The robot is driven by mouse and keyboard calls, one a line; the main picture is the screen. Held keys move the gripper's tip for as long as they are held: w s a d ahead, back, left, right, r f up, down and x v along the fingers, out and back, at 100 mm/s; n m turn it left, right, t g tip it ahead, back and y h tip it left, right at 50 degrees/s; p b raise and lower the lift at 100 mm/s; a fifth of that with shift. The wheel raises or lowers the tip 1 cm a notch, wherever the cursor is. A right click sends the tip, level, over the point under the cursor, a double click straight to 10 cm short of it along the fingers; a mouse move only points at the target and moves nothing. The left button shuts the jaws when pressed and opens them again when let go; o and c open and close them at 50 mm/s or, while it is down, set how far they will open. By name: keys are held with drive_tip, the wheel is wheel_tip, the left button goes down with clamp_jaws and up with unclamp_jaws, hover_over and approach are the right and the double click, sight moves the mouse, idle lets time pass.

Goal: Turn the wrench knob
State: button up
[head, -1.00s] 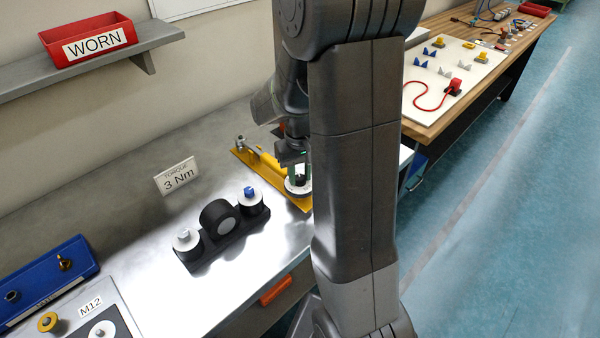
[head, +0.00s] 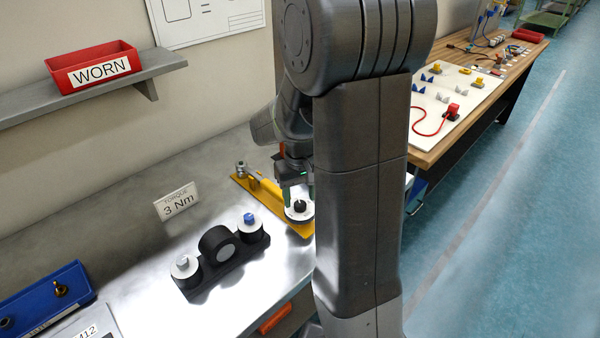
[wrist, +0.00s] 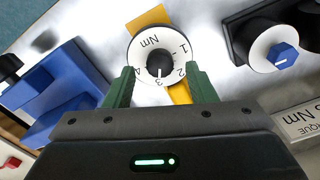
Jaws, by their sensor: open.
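The wrench knob (head: 299,206) is a small black knob on a white round dial at the near end of a yellow wrench (head: 245,183) lying on the metal bench. In the wrist view the black knob (wrist: 159,64) has a white mark pointing at about 3 on a dial marked 1 to 4 and Nm. My gripper (head: 298,191) is open just above the dial. In the wrist view my gripper's green fingers (wrist: 160,78) stand apart on either side of the knob, with visible space between them and it.
A sign (head: 178,202) reads torque 3 Nm. A black stand (head: 228,262) with a white dial and blue knob (head: 249,218) is left of the wrench. A blue tray (head: 45,300) lies front left. A red WORN bin (head: 92,66) sits on the shelf above.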

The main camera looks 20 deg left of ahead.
sight(300, 203)
wheel_tip(300, 203, up, 12)
idle(0.3)
idle(0.3)
wheel_tip(300, 203, down, 14)
drive_tip(key=shift+r, duration=0.1)
idle(0.5)
